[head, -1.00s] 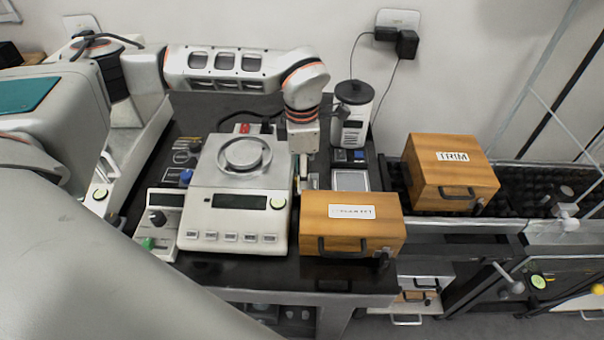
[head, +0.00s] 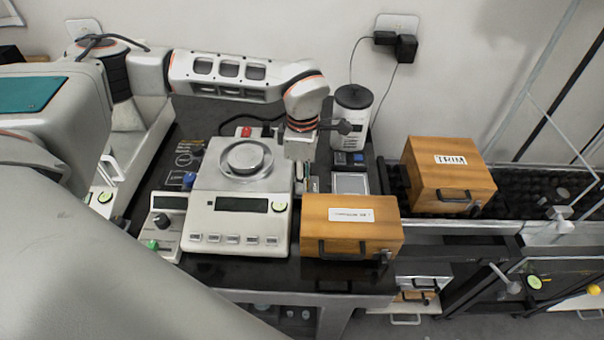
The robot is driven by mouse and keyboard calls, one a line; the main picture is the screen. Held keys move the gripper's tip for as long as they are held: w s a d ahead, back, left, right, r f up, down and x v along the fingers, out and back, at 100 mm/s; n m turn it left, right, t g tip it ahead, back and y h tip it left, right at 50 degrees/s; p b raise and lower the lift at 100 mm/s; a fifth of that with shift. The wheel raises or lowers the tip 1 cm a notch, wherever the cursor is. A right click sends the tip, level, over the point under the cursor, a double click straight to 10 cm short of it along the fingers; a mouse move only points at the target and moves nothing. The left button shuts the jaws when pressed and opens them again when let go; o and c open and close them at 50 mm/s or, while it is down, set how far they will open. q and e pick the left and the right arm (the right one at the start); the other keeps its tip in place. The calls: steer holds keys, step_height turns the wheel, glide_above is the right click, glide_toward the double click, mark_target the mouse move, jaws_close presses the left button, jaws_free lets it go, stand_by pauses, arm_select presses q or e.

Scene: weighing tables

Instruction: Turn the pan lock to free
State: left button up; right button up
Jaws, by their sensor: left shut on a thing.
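The balance (head: 205,226) stands on the dark table, with a round metal pan (head: 246,158) on top and a display in front. My left gripper (head: 304,184) reaches down at the balance's right side, between it and a wooden box. Its fingers are shut on a small part there, which I take to be the pan lock. The gripper and wrist cover most of that part, so its exact setting cannot be read. My right gripper is not in view.
A labelled wooden box (head: 350,240) stands close to the right of the balance. A TRIM box (head: 450,176) is farther right. A white canister (head: 352,108) stands behind my gripper. A small control unit (head: 165,225) with knobs sits left of the balance.

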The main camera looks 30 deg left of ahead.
arm_select(q)
steer(key=shift+m, duration=0.7)
steer(key=o, duration=1.1)
steer(key=shift+o, duration=0.2)
steer(key=shift+r, duration=0.1)
step_height(320, 180, up, 12)
